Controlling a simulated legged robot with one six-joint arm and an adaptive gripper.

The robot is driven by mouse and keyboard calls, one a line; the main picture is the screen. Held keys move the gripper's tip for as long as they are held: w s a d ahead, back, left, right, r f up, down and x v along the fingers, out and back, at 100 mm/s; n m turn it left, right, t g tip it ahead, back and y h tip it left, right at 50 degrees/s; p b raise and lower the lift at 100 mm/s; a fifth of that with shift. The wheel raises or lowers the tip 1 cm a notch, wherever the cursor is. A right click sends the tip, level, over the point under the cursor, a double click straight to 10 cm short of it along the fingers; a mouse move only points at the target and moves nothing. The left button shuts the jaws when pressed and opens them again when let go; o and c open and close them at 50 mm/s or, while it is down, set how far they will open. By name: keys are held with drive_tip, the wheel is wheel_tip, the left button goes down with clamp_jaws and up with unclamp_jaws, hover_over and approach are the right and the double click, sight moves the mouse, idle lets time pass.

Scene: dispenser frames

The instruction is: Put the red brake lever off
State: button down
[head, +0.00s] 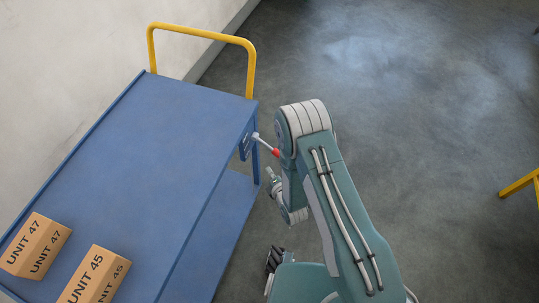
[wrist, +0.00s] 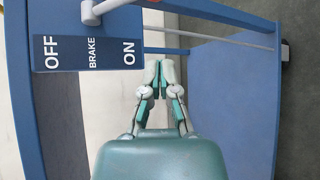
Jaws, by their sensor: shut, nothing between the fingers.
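The brake lever is a pale rod (head: 263,142) with a red end (head: 275,152), sticking out from the cart's side in the head view. The blue plate (wrist: 90,54) reads OFF at left, BRAKE in the middle, ON at right. My gripper (wrist: 158,65) is shut and empty, right of the plate and apart from the lever. In the head view it shows small (head: 270,176), below the red end.
The blue cart (head: 150,150) has a yellow handle (head: 203,34) and carries two boxes, UNIT 47 (head: 36,245) and UNIT 45 (head: 95,276). A wall (head: 90,35) stands behind it. Its lower shelf (wrist: 235,90) is at right in the wrist view. Open floor (head: 430,130) lies to the right.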

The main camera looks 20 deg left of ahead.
sight(268, 146)
idle(0.3)
drive_tip(key=x, duration=1)
drive_tip(key=d, duration=0.1)
drive_tip(key=d+r, duration=0.1)
drive_tip(key=d, duration=0.1)
drive_tip(key=shift+w+d+r, duration=0.1)
drive_tip(key=shift+d+r, duration=0.2)
drive_tip(key=shift+d, duration=0.05)
